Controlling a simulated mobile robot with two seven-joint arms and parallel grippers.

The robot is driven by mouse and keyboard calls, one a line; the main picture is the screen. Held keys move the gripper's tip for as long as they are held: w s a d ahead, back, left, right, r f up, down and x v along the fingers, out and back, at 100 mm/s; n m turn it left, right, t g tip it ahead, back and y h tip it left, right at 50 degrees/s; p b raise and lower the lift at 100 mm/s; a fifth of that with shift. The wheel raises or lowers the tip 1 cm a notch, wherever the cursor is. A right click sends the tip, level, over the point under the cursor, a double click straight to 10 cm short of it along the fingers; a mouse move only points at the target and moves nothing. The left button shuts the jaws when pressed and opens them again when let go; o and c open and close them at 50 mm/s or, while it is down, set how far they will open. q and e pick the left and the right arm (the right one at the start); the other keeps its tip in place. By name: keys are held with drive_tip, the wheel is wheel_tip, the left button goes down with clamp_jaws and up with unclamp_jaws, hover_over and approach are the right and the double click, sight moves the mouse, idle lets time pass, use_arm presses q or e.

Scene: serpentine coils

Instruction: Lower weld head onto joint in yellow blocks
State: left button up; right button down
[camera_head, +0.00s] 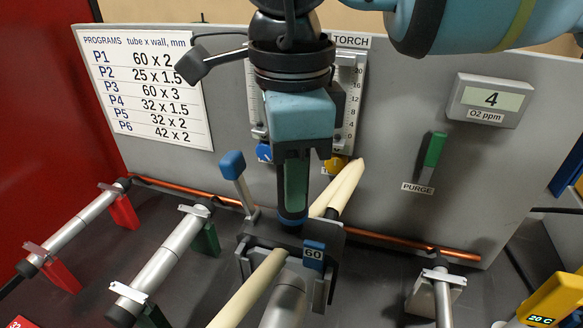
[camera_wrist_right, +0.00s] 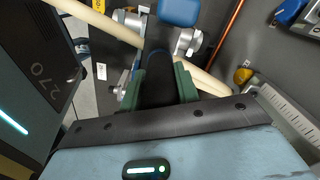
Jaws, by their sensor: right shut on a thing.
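My right gripper (camera_head: 293,205) is shut on the upright handle of the dark grey weld head, which has a blue tag marked 60 (camera_head: 313,254) and a lever with a blue cap (camera_head: 232,165). In the wrist view the green fingers (camera_wrist_right: 159,88) close on the black handle (camera_wrist_right: 157,62). The weld head (camera_head: 325,268) is over a thick steel tube (camera_head: 287,302) in the front middle; whether it touches the tube is unclear. Cream hoses (camera_head: 250,288) run past the head. I cannot make out yellow blocks under it. My left gripper is not in view.
Tubes lie in red blocks (camera_head: 63,276) and green blocks (camera_head: 207,238) to the left, and in a grey block (camera_head: 425,297) to the right. A copper pipe (camera_head: 400,243) runs along the back panel. A yellow unit marked 20 C (camera_head: 556,298) stands at far right.

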sight(292, 236)
drive_tip(key=shift+f, duration=0.1)
idle(0.6)
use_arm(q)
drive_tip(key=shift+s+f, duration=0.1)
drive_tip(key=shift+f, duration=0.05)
use_arm(e)
drive_tip(key=shift+f, duration=0.75)
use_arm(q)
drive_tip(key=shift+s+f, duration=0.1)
use_arm(e)
drive_tip(key=shift+f, duration=0.35)
use_arm(q)
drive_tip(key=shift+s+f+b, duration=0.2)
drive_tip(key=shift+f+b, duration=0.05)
drive_tip(key=shift+b, duration=0.1)
use_arm(e)
drive_tip(key=shift+f, duration=0.7)
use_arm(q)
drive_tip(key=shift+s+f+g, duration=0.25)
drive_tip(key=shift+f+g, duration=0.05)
use_arm(e)
drive_tip(key=shift+f, duration=1.3)
